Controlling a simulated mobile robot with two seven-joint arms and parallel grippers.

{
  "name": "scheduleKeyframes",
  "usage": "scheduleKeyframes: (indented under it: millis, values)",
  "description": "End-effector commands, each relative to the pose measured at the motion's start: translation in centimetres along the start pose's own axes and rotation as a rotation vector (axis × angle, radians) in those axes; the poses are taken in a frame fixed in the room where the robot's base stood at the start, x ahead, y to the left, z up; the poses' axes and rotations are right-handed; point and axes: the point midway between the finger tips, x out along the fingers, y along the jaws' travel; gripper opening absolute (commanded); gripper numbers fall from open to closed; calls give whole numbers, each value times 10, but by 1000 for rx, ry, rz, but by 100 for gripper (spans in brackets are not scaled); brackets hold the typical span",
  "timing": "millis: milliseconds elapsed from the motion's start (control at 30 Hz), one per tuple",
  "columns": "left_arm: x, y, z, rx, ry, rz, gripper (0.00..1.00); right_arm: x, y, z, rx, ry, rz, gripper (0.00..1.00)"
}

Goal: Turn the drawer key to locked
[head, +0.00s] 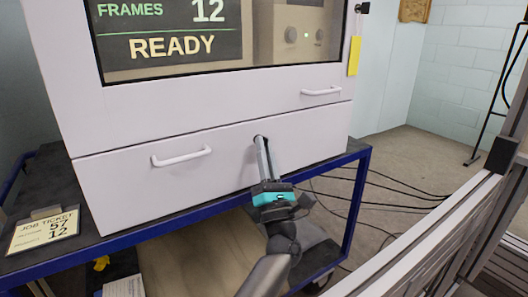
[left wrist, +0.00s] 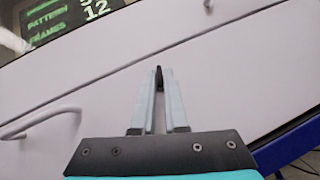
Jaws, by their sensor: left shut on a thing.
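The drawer (head: 220,165) is the white lower front of the cabinet, and it looks closed. My left gripper (head: 262,142) reaches up to the drawer front, right of its handle (head: 181,157). In the left wrist view the gripper (left wrist: 159,78) is shut on a small dark piece, the drawer key (left wrist: 159,72), at the drawer face. The fingers hide most of the key, so I cannot tell its turn angle. No lock markings can be made out. My right gripper is not in view.
A display (head: 170,35) reading READY sits above the drawer. The upper panel has a handle (head: 321,91). The cabinet stands on a blue-edged cart (head: 358,190), with a job ticket (head: 44,230) at left. Cables (head: 390,190) cross the floor at right. A metal frame (head: 440,230) stands at front right.

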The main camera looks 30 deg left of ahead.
Motion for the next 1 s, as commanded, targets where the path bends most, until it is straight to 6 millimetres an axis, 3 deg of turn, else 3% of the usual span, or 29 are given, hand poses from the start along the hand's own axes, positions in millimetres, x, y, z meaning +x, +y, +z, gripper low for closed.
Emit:
scheduleKeyframes:
  millis: [433, 1000]
  values:
    - [1, -4, 2, -208, -1, 209, 0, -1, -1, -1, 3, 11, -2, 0]
    - [1, -4, 1, -263, -1, 262, 0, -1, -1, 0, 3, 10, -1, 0]
